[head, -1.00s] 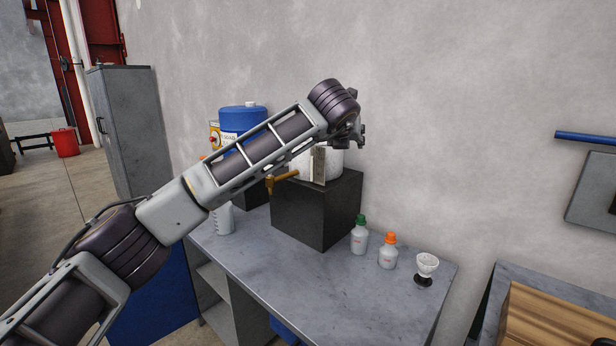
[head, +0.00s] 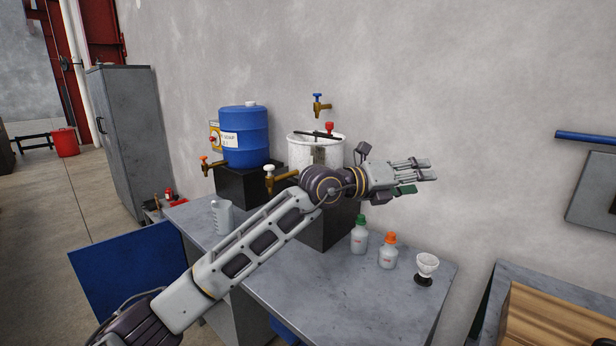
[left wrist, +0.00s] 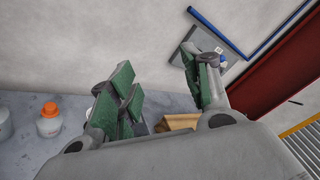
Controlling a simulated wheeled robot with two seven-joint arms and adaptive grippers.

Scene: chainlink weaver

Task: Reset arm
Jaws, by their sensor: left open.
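My left arm reaches in from the lower left of the head view. Its gripper (head: 418,172) is open and empty, held in the air above the grey table (head: 300,300) and pointing right, in front of the wall. In the left wrist view the green-padded fingers of my left gripper (left wrist: 160,95) are spread apart with nothing between them. The forearm and wrist hide part of the black stand (head: 318,236) and the lower part of the white tub (head: 302,152). My right gripper is in neither view.
A blue barrel (head: 245,135) stands at the back left. A wall tap (head: 319,106) is above the tub. The table's front middle is clear.

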